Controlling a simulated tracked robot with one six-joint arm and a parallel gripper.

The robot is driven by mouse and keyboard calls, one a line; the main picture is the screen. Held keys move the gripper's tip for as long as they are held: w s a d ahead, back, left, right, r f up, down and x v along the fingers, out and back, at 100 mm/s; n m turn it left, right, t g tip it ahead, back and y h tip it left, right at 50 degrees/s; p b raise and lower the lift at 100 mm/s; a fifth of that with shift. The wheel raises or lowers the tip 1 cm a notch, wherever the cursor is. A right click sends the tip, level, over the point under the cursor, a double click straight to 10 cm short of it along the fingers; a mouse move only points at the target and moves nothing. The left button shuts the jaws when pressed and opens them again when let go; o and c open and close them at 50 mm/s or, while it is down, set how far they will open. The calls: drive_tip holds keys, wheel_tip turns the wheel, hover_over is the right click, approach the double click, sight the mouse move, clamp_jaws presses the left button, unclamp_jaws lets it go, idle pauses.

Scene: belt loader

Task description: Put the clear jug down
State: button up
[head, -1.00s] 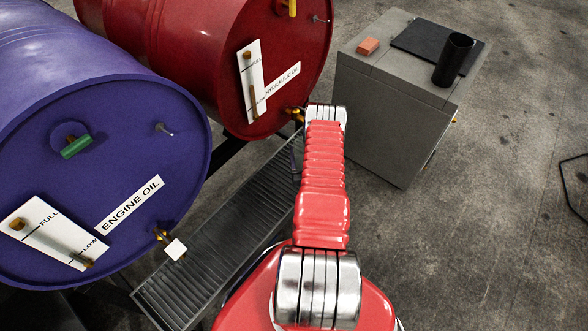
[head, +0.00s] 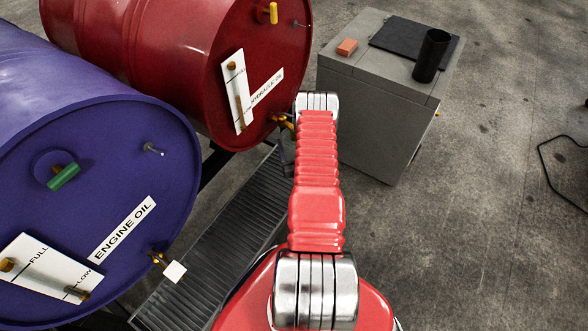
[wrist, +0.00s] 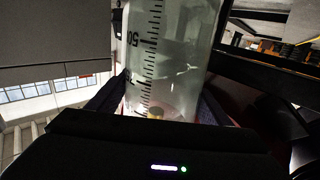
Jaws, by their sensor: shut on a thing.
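The clear jug (wrist: 172,60) fills the middle of the wrist view. It is see-through, with black graduation marks and numbers along its wall. My gripper (wrist: 160,102) is shut on it, with dark fingers on both sides of its wall. The wrist view looks tilted, and I cannot tell how upright the jug is or what lies under it. In the head view my red arm hides the gripper and the jug.
A grey cabinet (head: 370,128) stands ahead right, bearing a black mat (head: 400,36), a dark cylinder (head: 431,56) and an orange block (head: 347,47). A red drum (head: 150,60) and a blue drum (head: 100,130) lie left, above a ribbed grate (head: 215,255). Floor at right is open, except a black cable (head: 550,165).

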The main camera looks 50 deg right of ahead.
drive_tip(key=shift+f, duration=2.7)
drive_tip(key=shift+f, duration=2.05)
drive_tip(key=o, duration=1.4)
drive_tip(key=shift+f, duration=0.1)
drive_tip(key=v, duration=1.2)
